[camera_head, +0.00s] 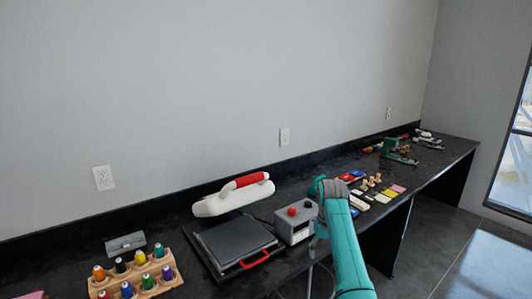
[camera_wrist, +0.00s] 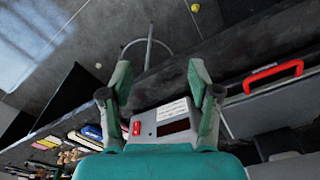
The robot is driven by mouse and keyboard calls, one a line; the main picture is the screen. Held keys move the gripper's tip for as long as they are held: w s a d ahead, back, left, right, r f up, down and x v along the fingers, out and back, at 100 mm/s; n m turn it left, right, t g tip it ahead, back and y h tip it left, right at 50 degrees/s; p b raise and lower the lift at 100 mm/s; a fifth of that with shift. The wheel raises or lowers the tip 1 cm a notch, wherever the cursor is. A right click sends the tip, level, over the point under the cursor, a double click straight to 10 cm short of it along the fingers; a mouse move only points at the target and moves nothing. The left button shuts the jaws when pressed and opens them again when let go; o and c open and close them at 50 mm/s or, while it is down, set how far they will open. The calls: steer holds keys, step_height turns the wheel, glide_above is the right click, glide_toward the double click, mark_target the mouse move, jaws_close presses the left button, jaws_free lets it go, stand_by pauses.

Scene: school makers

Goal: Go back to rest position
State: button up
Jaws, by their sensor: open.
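My gripper (camera_wrist: 160,75) is open in the wrist view, its two teal fingers spread with nothing between them. Below the fingers in that view is a grey control box (camera_wrist: 165,127) with a white label, a dark display and a red button. In the head view my teal arm (camera_head: 348,255) reaches up from the bottom edge and bends beside the right side of the same box (camera_head: 296,222). The fingertips are hard to make out there. I cannot tell how far the fingers are from the box.
A heat press (camera_head: 235,238) with a red front handle and a raised white top (camera_head: 232,195) stands left of the box. A wooden rack (camera_head: 135,275) of coloured spools is at lower left. Small blocks and cards (camera_head: 375,190) lie right of my arm. Open floor (camera_head: 440,245) is at right.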

steer(key=s+f+t, duration=0.2)
steer(key=s+f, duration=0.4)
steer(key=f, duration=0.7)
steer(key=s+f+t, duration=0.1)
steer(key=s+f, duration=0.4)
steer(key=f, duration=0.7)
steer(key=s+f+t, duration=0.2)
steer(key=s+f, duration=0.3)
steer(key=s, duration=0.5)
steer(key=s+f+t, duration=0.2)
steer(key=s+f, duration=0.2)
steer(key=s, duration=0.6)
steer(key=s+r+m+t, duration=0.15)
steer(key=s+r, duration=0.25)
steer(key=s, duration=0.6)
steer(key=s+r+n+t, duration=0.1)
steer(key=s+r+t, duration=0.15)
steer(key=s, duration=0.85)
steer(key=s+r+t, duration=0.1)
steer(key=s+r, duration=0.6)
steer(key=r, duration=0.4)
steer(key=s+r+t, duration=0.2)
steer(key=s+r, duration=0.5)
steer(key=r, duration=0.4)
steer(key=shift+s+r+m, duration=0.2)
steer(key=shift+m, duration=0.15)
